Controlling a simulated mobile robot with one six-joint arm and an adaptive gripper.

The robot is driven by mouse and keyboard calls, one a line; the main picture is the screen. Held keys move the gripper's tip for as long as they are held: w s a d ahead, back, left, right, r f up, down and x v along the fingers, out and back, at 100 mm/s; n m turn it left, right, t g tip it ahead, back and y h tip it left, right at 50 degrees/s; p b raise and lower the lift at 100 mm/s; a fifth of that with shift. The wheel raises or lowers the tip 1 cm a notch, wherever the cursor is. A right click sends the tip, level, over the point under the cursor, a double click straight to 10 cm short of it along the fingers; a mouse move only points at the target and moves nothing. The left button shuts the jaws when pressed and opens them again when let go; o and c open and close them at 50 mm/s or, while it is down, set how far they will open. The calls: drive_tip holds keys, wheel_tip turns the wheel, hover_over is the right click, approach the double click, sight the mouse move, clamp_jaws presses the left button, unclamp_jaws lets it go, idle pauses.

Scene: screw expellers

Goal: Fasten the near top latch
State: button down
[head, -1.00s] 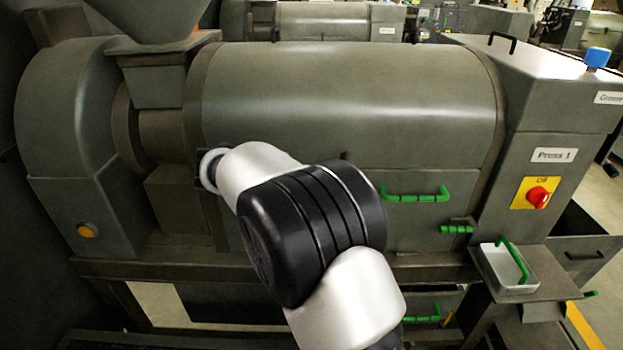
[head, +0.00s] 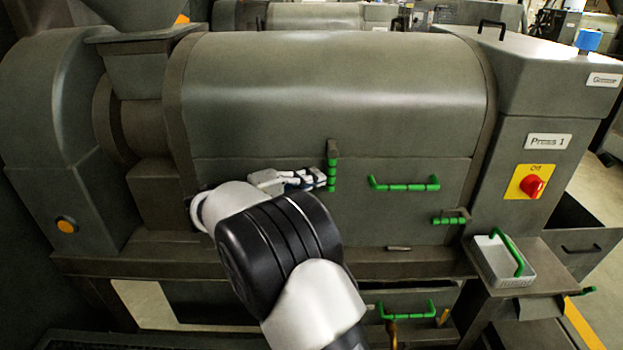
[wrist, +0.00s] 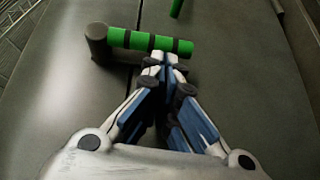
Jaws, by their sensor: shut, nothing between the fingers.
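The near top latch is a green ribbed handle (head: 331,175) on a brown pivot, on the front of the press drum. In the head view it hangs straight down from the pivot, across the seam between hood and lower panel. In the wrist view the handle (wrist: 150,41) lies crosswise with its pivot at the left end. My gripper (head: 322,180) is to the left of the handle, fingers pointing at it. The closed fingertips (wrist: 160,60) are right beside the handle's middle, with nothing between them; I cannot tell whether they touch it.
A green bar handle (head: 404,186) is on the panel to the right. A second green latch (head: 450,219) lies sideways at lower right. A red switch (head: 532,186) is on the cabinet. A tray with a green handle (head: 503,262) stands on a shelf at right.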

idle(0.5)
drive_tip(key=f+v, duration=0.1)
drive_tip(key=v, duration=1.1)
drive_tip(key=shift+r, duration=0.45)
